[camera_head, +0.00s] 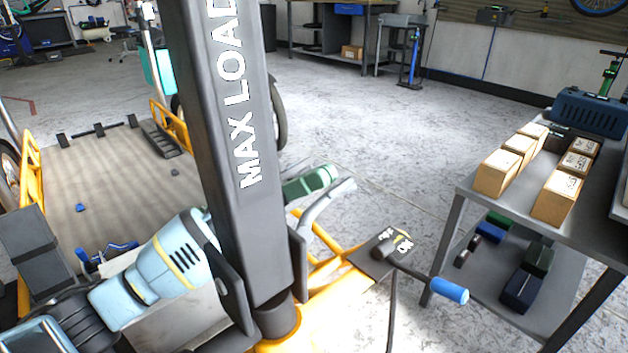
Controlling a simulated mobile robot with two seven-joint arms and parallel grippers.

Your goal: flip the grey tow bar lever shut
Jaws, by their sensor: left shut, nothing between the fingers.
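The tow bar is the tall black post (238,120) marked MAX LOAD, standing upright in a black bracket on a yellow frame. The grey lever (326,203) stands on the right side of its base, its bent end sticking up and to the right. My left arm comes in from the lower left, and its light blue wrist (175,259) ends close against the left side of the post. The left gripper is shut and empty; its fingertips are largely hidden at or behind the post. No contact with the lever shows. My right gripper is not in view.
A dark lever with a blue grip (450,291) sticks out right of the yellow frame (318,313). A grey shelf (470,210) with cardboard boxes (557,198) stands at right.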

